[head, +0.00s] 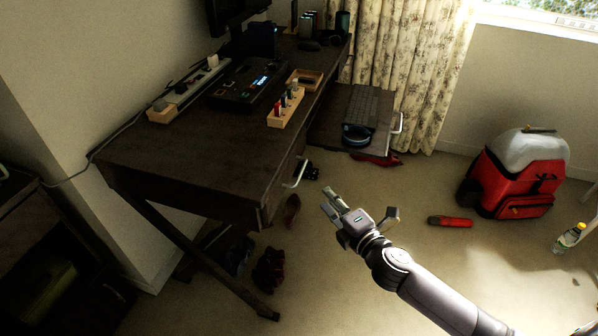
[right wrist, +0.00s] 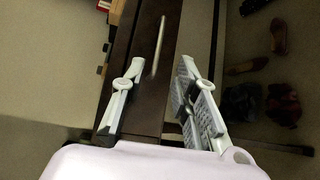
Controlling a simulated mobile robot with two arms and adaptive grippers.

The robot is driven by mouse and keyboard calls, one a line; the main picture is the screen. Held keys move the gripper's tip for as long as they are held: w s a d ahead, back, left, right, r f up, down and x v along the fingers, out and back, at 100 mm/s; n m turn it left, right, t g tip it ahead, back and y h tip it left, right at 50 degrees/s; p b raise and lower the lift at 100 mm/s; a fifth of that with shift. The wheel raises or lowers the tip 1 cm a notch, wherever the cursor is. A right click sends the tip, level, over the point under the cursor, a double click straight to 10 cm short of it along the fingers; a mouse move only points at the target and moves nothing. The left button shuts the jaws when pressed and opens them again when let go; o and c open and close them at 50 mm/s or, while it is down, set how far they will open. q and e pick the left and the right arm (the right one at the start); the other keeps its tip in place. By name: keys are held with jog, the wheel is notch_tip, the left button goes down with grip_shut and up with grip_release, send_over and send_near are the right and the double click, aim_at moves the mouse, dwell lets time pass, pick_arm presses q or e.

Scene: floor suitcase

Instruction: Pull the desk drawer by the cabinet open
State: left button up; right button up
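The dark wooden desk (head: 170,165) runs along the left wall. Its near drawer, on the cabinet side, has a dark front (head: 280,190) that looks flush with the desk, and a pale bar handle (head: 297,174). The handle also shows in the right wrist view (right wrist: 158,45), lying lengthwise between the fingers and beyond their tips. My right gripper (head: 331,203) is open and empty, in front of and slightly below the handle, apart from it. The fingers also show spread in the right wrist view (right wrist: 161,68). My left gripper is out of view.
The dark cabinet (head: 40,225) stands at lower left. A far drawer (head: 325,130) stands pulled out with a keyboard on it. Several shoes (head: 270,268) lie under the desk. A red-grey backpack (head: 515,175) and a bottle (head: 568,238) are right.

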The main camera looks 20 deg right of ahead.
send_near(303, 169)
jog(key=x, duration=0.2)
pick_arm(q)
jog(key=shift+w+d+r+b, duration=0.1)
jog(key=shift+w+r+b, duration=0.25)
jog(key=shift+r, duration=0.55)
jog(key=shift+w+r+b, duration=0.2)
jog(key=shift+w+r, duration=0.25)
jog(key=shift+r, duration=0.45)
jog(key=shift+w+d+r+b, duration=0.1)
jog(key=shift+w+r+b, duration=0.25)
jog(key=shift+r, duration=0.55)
pick_arm(e)
jog(key=shift+f+x, duration=0.15)
jog(key=shift+x, duration=1.9)
jog(key=shift+f+x, duration=0.15)
jog(key=shift+x, duration=1.95)
jog(key=shift+c, duration=0.5)
grip_shut()
jog(key=shift+s, duration=0.1)
